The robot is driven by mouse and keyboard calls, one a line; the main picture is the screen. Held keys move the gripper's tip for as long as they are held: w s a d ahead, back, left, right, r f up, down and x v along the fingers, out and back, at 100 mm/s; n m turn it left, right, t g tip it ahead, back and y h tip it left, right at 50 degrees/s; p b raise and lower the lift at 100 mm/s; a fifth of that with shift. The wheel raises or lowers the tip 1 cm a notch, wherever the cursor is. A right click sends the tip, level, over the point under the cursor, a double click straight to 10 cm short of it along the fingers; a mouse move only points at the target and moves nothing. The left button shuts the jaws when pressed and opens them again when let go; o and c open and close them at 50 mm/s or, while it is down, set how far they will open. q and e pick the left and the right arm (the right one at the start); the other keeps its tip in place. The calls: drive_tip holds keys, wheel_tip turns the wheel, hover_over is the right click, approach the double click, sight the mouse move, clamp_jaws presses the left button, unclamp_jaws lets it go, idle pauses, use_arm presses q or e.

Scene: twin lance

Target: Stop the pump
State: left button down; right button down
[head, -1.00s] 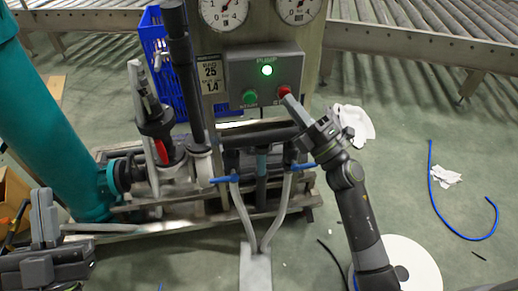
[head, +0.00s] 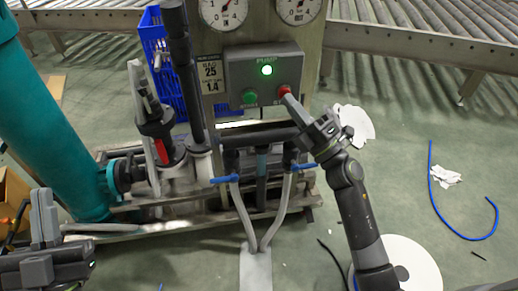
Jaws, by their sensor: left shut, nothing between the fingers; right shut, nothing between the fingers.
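The grey pump control box (head: 264,74) is on the post in the upper middle of the head view. Its green lamp (head: 267,70) is lit. A green button (head: 250,97) sits at its lower left and a red button (head: 285,90) at its lower right. My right gripper (head: 290,99) is shut and empty, its fingertips at the red button's lower edge. I cannot tell whether they touch it or press it. My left gripper (head: 42,240) is at the lower left, far from the box, shut and empty.
Two gauges (head: 222,10) sit above the box. Pipes and two blue-handled valves (head: 224,180) stand below it on a metal skid. A blue crate (head: 172,60) is behind. A blue hose (head: 432,190) and white rags (head: 445,176) lie on the floor at right.

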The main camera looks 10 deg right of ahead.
drive_tip(key=shift+w, duration=0.35)
drive_tip(key=shift+s, duration=0.15)
drive_tip(key=shift+s+p, duration=0.3)
drive_tip(key=s+p, duration=0.2)
drive_tip(key=s, duration=0.4)
idle(0.5)
drive_tip(key=shift+d, duration=0.15)
